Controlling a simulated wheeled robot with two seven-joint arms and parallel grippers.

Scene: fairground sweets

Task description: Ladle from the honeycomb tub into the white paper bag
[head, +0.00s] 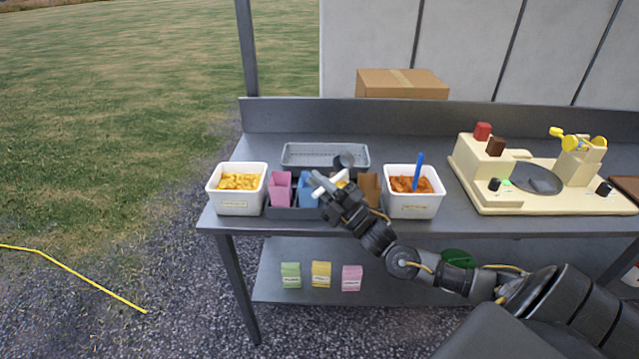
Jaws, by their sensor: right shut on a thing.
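Two white tubs stand on the metal table: a left tub (240,203) with yellow pieces and a right tub (414,205) with orange-brown pieces and an upright blue handle (419,165). Their labels are too small to read, so I cannot tell which is honeycomb. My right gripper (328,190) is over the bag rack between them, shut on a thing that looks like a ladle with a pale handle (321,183). A dark round part (344,160) shows just beyond it. The white paper bag is mostly hidden behind my gripper. My left gripper is out of view.
The dark rack (283,212) holds pink (280,190), blue (308,190) and brown (371,188) bags. A grey tray (324,153) lies behind it. A cream machine (535,185) stands right. Small coloured packets (321,274) are on the lower shelf.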

